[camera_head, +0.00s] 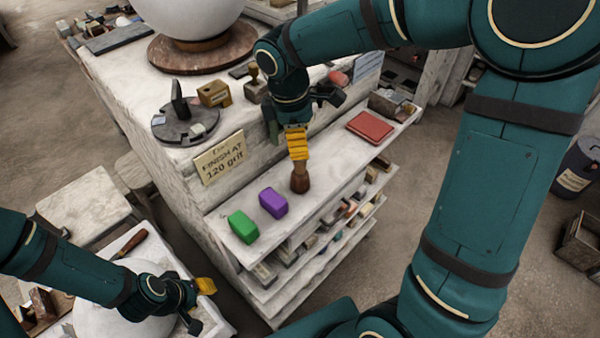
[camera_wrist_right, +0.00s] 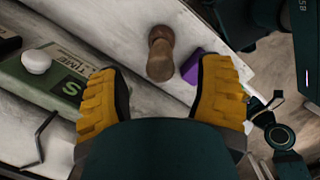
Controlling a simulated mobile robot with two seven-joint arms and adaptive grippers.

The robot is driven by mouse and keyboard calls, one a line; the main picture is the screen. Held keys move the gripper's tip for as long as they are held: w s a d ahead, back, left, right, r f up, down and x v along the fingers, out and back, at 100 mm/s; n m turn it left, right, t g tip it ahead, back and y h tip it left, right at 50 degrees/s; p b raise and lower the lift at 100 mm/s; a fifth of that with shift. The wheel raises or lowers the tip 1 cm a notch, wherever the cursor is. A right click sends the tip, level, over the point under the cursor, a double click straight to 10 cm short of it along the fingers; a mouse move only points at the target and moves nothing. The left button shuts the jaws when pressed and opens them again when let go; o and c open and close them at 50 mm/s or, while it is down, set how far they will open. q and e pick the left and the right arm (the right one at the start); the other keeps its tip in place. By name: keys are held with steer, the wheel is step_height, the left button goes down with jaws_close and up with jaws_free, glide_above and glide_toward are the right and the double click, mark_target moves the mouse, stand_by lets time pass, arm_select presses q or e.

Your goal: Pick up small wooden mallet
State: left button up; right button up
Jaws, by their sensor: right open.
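The small wooden mallet (camera_head: 300,180) is brown and stands on the white shelf ledge, directly below my right gripper (camera_head: 298,143) in the head view. In the right wrist view the mallet (camera_wrist_right: 160,58) shows beyond and between the spread yellow fingers of my right gripper (camera_wrist_right: 165,88). That gripper is open, with nothing between its pads. In the head view the fingers overlap the mallet's top, so the exact gap is hard to tell. My left gripper (camera_head: 205,287) is at the lower left beside a white sphere; its finger opening is not clear.
A purple block (camera_head: 273,202) stands close to the mallet, with a green block (camera_head: 243,227) farther left. A red slab (camera_head: 370,127) lies to the right. The plinth wall with a grit sign (camera_head: 219,158) rises behind the ledge. Filled shelves (camera_head: 320,235) lie below.

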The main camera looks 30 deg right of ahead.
mark_target(300, 168)
step_height(300, 168, down, 4)
steer(key=shift+d+f+b, duration=0.15)
steer(key=shift+f+b, duration=0.1)
steer(key=shift+b, duration=0.15)
jaws_close()
